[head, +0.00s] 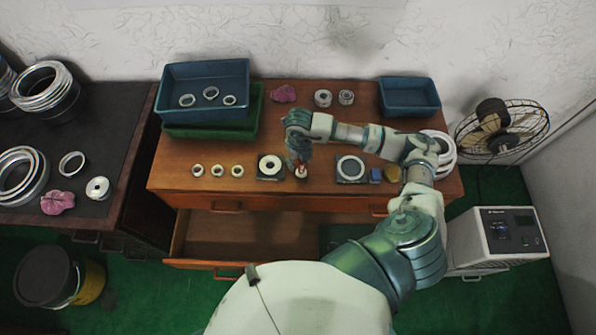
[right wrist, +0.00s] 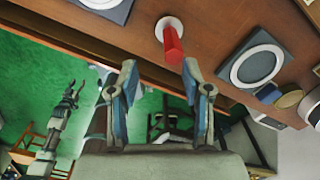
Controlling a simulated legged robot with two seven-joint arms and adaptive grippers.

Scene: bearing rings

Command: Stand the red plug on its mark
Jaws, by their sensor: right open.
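The red plug (right wrist: 173,45) stands upright on a white round mark (right wrist: 164,22) near the front edge of the wooden bench top. In the head view the red plug (head: 302,169) shows only in part below my right gripper (head: 299,160). In the right wrist view my right gripper (right wrist: 159,70) is open, with its fingertips on either side of the plug's free end and apart from it. A grey jointed hand, which looks like my left gripper (right wrist: 70,97), hangs over the green floor in the right wrist view; its jaws are too small to read.
Dark square plates with pale rings (head: 270,166) (head: 350,168) lie on both sides of the plug. Small rings (head: 217,170) lie to the left. Blue bins (head: 205,75) (head: 409,97) stand at the back. An open drawer (head: 245,235) juts out below the bench top.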

